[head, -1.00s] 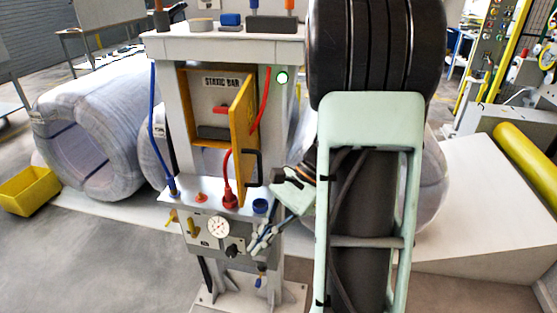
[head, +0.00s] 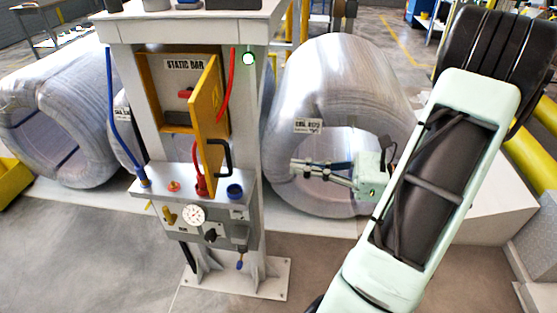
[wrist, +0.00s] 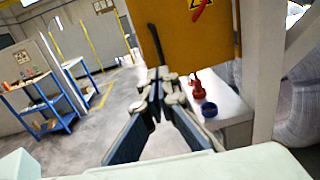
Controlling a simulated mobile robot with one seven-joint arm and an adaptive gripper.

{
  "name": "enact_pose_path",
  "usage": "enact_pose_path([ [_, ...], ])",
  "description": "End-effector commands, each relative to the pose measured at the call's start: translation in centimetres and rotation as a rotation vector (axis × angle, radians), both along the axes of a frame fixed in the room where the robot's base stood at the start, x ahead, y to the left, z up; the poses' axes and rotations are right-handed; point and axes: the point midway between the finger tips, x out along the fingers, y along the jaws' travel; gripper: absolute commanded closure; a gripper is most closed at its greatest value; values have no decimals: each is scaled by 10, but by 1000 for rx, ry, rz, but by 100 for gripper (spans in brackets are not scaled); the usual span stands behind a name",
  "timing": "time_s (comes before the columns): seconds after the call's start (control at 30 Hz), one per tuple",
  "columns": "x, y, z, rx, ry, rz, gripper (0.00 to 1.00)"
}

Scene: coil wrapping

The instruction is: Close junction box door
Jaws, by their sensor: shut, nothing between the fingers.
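The junction box (head: 146,80) has a yellow frame and a "STATIC BAR" label inside. Its yellow door (head: 207,118) stands open, swung out toward the camera, with a black handle (head: 228,150) low on it. The door's face with a warning sign fills the upper middle of the wrist view (wrist: 190,50). My gripper (head: 296,168) is right of the door and handle, apart from them, its fingers pointing left. In the wrist view my gripper (wrist: 159,75) has its fingers together and empty, with the door's edge just beyond.
Below the box a shelf (head: 160,183) carries a red connector (head: 200,183) and a blue cup (head: 235,191). A red cable (head: 233,75) runs close to the door. A large wrapped coil (head: 330,80) stands behind my gripper. Grey floor is clear in front.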

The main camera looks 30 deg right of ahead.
Motion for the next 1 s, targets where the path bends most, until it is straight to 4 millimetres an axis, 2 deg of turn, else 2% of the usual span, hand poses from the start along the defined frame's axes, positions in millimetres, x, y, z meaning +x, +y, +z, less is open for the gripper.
enact_pose_path([
  [0.4,53,67,0,0,1,7,100],
  [0.53,67,84,-1,-1,2,6,100],
  [0.73,79,98,-2,-3,1,4,100],
  [1.0,82,100,-2,-3,1,3,100],
])
